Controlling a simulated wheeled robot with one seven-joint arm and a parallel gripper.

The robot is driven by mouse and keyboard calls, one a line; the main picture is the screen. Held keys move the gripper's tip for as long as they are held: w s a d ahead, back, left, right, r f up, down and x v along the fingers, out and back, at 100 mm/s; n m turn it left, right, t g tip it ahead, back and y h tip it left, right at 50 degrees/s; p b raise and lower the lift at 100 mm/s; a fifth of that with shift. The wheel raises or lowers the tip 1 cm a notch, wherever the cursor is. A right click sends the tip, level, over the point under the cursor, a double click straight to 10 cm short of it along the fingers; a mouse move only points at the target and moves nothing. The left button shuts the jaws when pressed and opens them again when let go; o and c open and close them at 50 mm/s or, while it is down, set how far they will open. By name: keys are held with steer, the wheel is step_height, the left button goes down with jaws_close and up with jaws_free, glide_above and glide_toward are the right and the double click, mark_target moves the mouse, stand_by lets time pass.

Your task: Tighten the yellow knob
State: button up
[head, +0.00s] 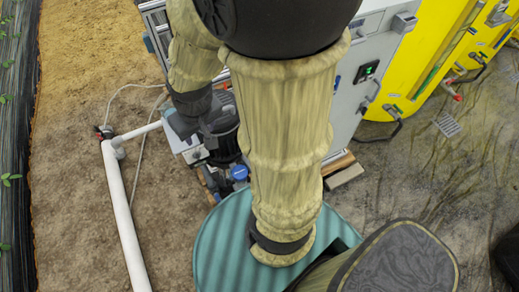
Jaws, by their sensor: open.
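My beige-sleeved arm fills the middle of the head view and bends over at the top. Its far part comes down on the left to a dark cuff, and my gripper (184,128) is the dark end below it, open, close above the pump area. Its fingers are hard to make out against the dark parts behind. I cannot make out a yellow knob. My arm hides part of the skid, and nothing shows as held.
A dark pump (222,137) with a blue cap (240,172) stands beside the grey cabinet (352,82). A white pipe (122,215) runs along the soil at left. A teal ribbed drum lid (217,250) is below my arm. Yellow cabinets (425,50) stand at right.

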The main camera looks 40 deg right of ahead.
steer(key=w+d+f+n+g+b, duration=0.1)
steer(key=w+d+f+b, duration=0.2)
steer(key=d+f+b, duration=0.9)
steer(key=w+d+f+n+g+b, duration=0.1)
steer(key=w+d+f+n+b, duration=0.1)
steer(key=d+f+b, duration=1)
step_height(320, 180, down, 3)
steer(key=shift+w+r+h, duration=0.2)
steer(key=shift+w+h, duration=0.1)
steer(key=shift+w, duration=0.5)
steer(key=shift+d, duration=0.1)
steer(key=f+b, duration=0.2)
steer(key=f, duration=0.3)
steer(key=f+b, duration=0.2)
steer(key=f, duration=0.4)
steer(key=f+b, duration=0.2)
steer(key=f, duration=0.4)
steer(key=shift+w+d+f, duration=0.1)
steer(key=shift+d+f, duration=0.15)
steer(key=shift+d, duration=0.05)
steer(key=c, duration=1)
